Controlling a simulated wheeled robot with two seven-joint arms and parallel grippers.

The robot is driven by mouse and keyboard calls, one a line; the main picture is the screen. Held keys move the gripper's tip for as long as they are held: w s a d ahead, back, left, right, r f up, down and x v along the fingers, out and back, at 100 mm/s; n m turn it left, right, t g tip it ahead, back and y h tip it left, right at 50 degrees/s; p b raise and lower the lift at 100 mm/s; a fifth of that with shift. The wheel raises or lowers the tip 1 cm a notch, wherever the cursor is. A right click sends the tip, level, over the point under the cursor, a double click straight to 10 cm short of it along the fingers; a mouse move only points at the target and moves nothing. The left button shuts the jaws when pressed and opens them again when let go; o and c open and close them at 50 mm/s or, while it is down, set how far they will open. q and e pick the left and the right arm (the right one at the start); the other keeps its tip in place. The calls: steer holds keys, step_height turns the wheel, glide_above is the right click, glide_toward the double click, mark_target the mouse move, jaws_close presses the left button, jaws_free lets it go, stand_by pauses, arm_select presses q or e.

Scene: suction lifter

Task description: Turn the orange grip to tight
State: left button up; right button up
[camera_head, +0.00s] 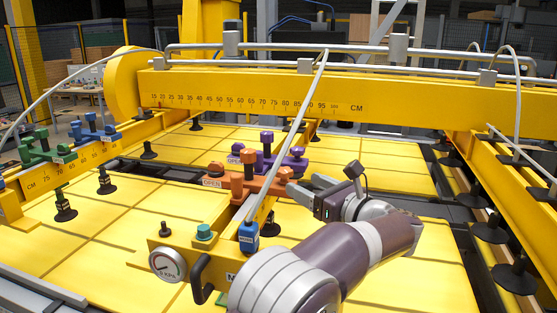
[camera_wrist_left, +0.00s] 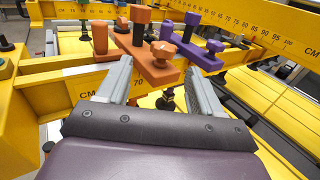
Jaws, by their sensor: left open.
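The orange grip (camera_head: 262,186) is clamped on a yellow beam at mid-scene in the head view, with an "OPEN" label at its left end. It has several upright orange knobs, and in the wrist view (camera_wrist_left: 142,48) its lobed knob (camera_wrist_left: 163,51) stands nearest my fingers. My left gripper (camera_head: 301,187) is just right of the orange grip in the head view. In the left wrist view its two grey fingers (camera_wrist_left: 158,72) are apart and empty, pointing at the orange grip. I cannot tell whether they touch it. My right gripper is not in view.
A purple grip (camera_head: 268,158) sits right behind the orange one. Green (camera_head: 45,148) and blue (camera_head: 92,130) grips stand on the left beam. A pressure gauge (camera_head: 167,265), black handle (camera_head: 200,278) and blue fitting (camera_head: 248,236) are close to my arm. Yellow beams crowd the space.

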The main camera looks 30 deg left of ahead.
mark_target(280, 168)
arm_select(q)
steer(key=p+x, duration=0.1)
steer(key=x, duration=0.2)
steer(key=p+x, duration=0.2)
steer(key=x, duration=0.1)
steer(key=p+x, duration=0.1)
steer(key=x, duration=0.2)
steer(key=shift+w+a, duration=0.2)
steer(key=shift+w, duration=0.3)
steer(key=shift+s+a, duration=0.1)
steer(key=shift+a, duration=0.3)
